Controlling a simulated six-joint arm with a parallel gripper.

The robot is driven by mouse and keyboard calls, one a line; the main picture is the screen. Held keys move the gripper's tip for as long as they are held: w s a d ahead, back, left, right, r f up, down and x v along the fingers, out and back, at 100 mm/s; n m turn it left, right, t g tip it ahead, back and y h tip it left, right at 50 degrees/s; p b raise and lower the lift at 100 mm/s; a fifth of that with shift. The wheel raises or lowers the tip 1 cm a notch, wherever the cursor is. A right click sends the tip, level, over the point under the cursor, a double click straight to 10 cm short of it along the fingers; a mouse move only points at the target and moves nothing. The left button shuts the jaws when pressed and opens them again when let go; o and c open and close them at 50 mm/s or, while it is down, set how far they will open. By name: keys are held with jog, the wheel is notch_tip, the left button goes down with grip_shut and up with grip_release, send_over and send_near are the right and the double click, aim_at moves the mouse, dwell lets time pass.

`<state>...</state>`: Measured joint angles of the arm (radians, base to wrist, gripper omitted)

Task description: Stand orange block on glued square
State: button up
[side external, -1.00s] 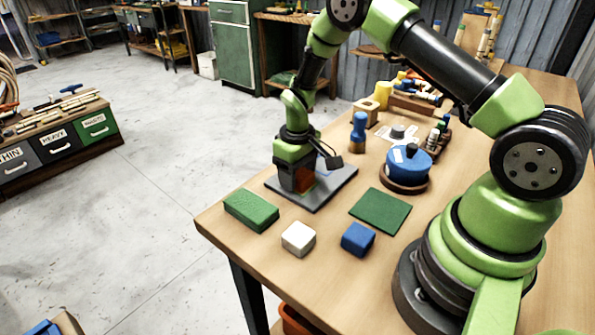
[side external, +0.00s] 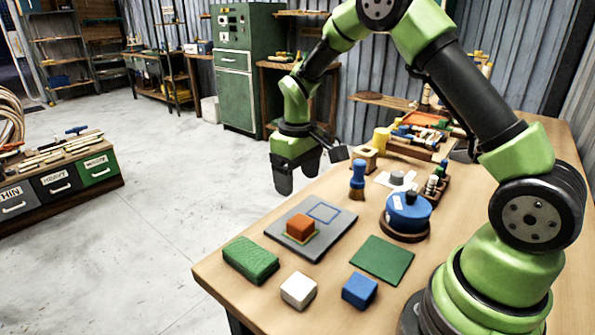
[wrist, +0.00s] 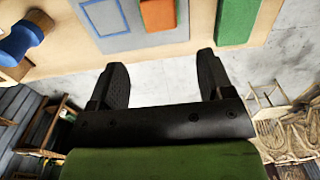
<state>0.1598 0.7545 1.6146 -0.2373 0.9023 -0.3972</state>
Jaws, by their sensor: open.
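A blue outlined square (side external: 323,212) on the same board is empty. My gripper (side external: 297,184) is open and empty, raised above and beyond the board near the table edge. In the wrist view the two fingers (wrist: 162,88) are apart with bare floor between them. The orange block (wrist: 158,14) and part of the grey board (wrist: 132,42) show at the top of that view.
A green block (side external: 250,260), a white block (side external: 298,290) and a blue block (side external: 359,290) lie in front of the board.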

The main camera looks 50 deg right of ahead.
jog(key=s+a+r+m+t, duration=0.1)
jog(key=s+a+r+t, duration=0.15)
jog(key=r, duration=0.45)
jog(key=s+a+r+m+t, duration=0.1)
jog(key=s+a+r, duration=0.1)
jog(key=s+r, duration=0.35)
jog(key=s+a+r+m+t+y, duration=0.1)
jog(key=s+a+r+t, duration=0.1)
jog(key=s, duration=0.4)
jog(key=s+a+r+m+t+y, duration=0.1)
jog(key=s+a+r, duration=0.1)
jog(key=s+r, duration=0.2)
jog(key=shift+s+t, duration=0.35)
jog(key=shift+s, duration=0.9)
